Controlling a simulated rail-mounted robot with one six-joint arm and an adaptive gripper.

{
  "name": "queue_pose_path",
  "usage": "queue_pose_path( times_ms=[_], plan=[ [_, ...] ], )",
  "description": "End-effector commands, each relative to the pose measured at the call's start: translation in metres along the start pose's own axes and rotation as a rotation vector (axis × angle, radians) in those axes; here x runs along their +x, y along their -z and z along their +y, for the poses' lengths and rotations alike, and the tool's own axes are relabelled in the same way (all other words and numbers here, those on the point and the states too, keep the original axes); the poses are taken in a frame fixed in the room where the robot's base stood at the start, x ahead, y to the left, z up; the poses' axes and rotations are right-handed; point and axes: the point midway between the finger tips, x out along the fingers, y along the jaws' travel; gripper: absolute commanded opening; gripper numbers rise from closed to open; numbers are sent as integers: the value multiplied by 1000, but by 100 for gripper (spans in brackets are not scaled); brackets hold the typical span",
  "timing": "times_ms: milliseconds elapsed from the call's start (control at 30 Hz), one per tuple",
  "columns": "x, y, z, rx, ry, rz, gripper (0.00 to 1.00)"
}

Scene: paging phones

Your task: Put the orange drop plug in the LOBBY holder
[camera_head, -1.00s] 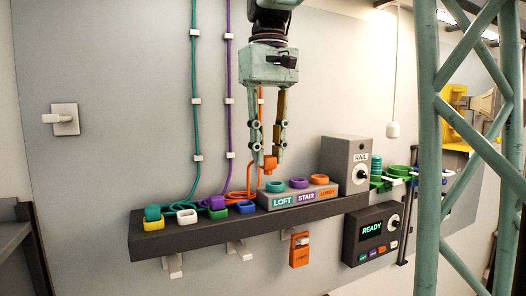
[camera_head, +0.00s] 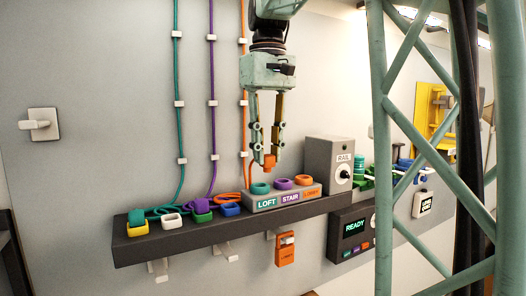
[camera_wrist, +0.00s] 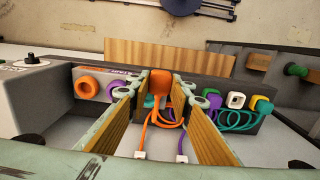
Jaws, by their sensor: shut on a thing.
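The orange drop plug (camera_head: 269,161) is held between the fingertips of my gripper (camera_head: 268,153), clear of the shelf. It also shows between the fingers in the wrist view (camera_wrist: 158,85), with its orange cord (camera_wrist: 166,130) looping below. In the head view the plug appears above the holder block, near the teal LOFT ring (camera_head: 260,188) and left of the orange LOBBY holder (camera_head: 304,181). The purple STAIR ring (camera_head: 283,184) sits between those two. In the wrist view the orange LOBBY ring (camera_wrist: 88,87) is left of the fingers and looks empty.
The dark shelf (camera_head: 150,248) carries a yellow holder (camera_head: 138,228) with a teal plug, a white one (camera_head: 171,220), a green one with a purple plug, and a blue one (camera_head: 230,210). The grey RAIL box (camera_head: 328,160) stands right of the rings. Cords run up the wall.

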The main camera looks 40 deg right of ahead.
Motion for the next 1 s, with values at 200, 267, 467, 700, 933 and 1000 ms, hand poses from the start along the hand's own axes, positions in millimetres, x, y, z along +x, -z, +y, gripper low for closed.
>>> queue_pose_path(
  times_ms=[200,267,467,700,933,1000],
  plan=[
    [0,5,12,0,0,-1,9],
    [0,6,16,0,0,-1,9],
    [0,11,27,1,0,0,9],
    [1,16,40,1,0,-1,9],
    [0,22,53,0,0,0,9],
    [0,23,57,0,0,0,9]
  ],
)
